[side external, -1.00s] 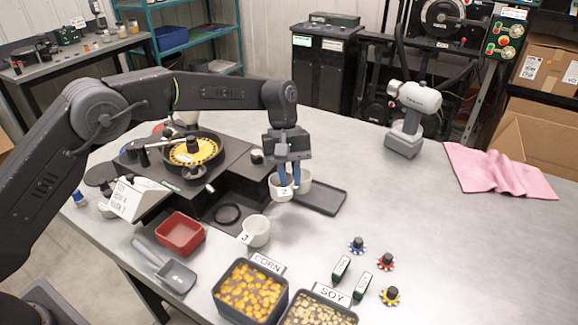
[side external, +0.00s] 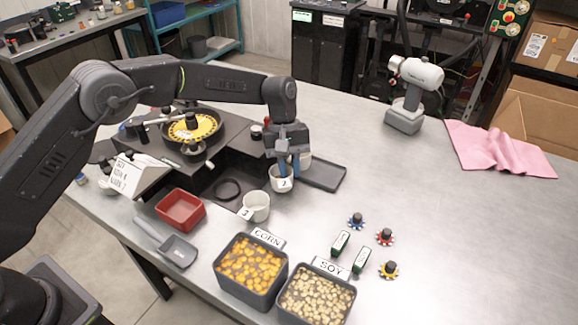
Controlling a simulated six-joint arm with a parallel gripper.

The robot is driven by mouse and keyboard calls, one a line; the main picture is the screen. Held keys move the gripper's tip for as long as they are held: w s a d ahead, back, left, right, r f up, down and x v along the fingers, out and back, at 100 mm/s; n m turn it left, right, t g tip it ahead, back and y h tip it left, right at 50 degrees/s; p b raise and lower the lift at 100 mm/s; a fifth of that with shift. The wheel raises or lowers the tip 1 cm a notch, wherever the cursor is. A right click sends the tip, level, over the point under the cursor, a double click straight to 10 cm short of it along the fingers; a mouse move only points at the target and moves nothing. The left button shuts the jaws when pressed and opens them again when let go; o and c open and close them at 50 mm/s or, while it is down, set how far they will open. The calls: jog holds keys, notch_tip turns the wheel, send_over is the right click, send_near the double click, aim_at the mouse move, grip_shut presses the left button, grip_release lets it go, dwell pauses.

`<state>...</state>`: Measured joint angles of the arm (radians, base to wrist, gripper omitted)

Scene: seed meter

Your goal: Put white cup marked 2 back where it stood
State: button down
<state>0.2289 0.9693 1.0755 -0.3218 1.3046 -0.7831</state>
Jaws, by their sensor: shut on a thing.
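Another white cup (side external: 305,161) stands just behind and right, partly hidden by my gripper. The white cup marked 3 (side external: 257,207) stands in front and to the left. A dark ring (side external: 228,190) lies further left on the base.
The seed meter (side external: 190,127) with its yellow disc is behind left. A dark flat tray (side external: 325,178) lies right of the cups. A red tray (side external: 180,211), corn bin (side external: 250,271) and soy bin (side external: 315,298) are in front. The table's right side is mostly clear.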

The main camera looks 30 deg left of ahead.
jog(key=shift+f, duration=0.45)
dwell(0.4)
jog(key=c, duration=0.7)
grip_release()
jog(key=shift+c, duration=0.2)
jog(key=shift+r, duration=3)
